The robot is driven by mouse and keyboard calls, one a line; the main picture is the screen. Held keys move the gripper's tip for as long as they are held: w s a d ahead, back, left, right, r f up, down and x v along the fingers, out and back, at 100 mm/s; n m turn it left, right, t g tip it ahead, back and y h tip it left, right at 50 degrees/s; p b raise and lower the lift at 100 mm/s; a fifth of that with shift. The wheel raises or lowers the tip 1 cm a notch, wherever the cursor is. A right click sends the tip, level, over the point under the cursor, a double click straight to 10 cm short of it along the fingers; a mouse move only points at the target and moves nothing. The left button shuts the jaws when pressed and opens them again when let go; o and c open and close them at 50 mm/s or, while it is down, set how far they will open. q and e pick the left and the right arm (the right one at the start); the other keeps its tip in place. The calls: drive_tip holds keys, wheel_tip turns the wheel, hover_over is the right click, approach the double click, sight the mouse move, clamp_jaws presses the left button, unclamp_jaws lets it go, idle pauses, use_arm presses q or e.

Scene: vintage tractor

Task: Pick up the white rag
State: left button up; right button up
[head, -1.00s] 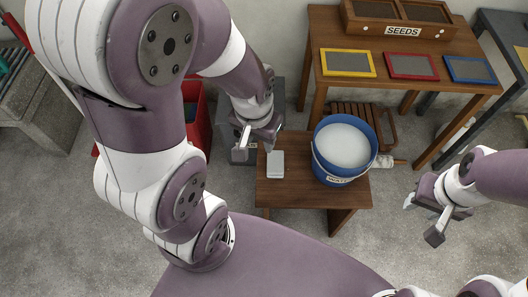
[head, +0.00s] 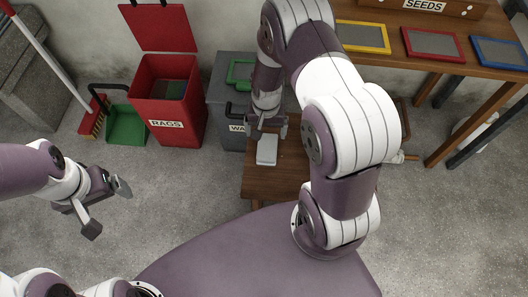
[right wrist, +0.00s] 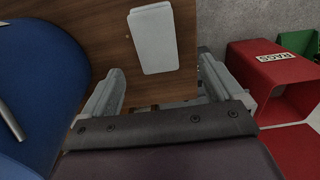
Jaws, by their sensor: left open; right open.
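The white rag (head: 266,151), a flat rounded rectangular pad, lies on the small wooden table (head: 262,183). It also shows at the top middle of the right wrist view (right wrist: 153,38). My right gripper (head: 273,126) is open and empty, at the far side of the rag in the head view. In the right wrist view its spread fingers (right wrist: 162,84) frame the near end of the rag, apart from it. How high it is above the table I cannot tell. My left gripper (head: 107,205) is open and empty over the floor at the left.
A red rags bin (head: 182,118) with open lid and a grey bin (head: 227,98) stand behind. A seeds table (head: 450,66) is at the right.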

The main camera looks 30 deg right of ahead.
sight(267, 145)
wheel_tip(267, 145, down, 4)
drive_tip(key=shift+d+r, duration=0.1)
drive_tip(key=f, duration=0.1)
drive_tip(key=f+b, duration=0.1)
drive_tip(key=f, duration=0.3)
drive_tip(key=shift+s, duration=0.3)
drive_tip(key=c, duration=1.1)
